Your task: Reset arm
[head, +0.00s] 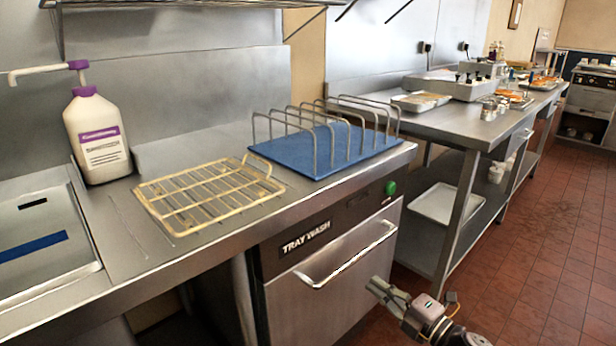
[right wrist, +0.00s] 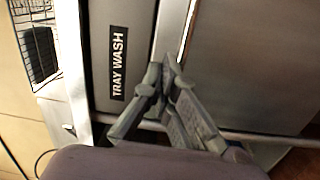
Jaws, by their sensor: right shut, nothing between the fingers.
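My right gripper (head: 388,296) is low at the bottom right of the head view, in front of the steel tray wash unit (head: 345,295) and below the counter edge. It is shut and empty. In the right wrist view its fingertips (right wrist: 167,72) come together, with the tray wash label (right wrist: 118,63) behind them to the left. My left gripper does not show in either view.
A yellowish wire rack (head: 205,195) lies on the counter. A blue mat (head: 285,155) with a wire tray rack stands right of it. A white pump bottle (head: 97,135) is at the left. The unit's door handle (head: 345,258) juts out near my right gripper. Open tiled floor (head: 540,235) lies right.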

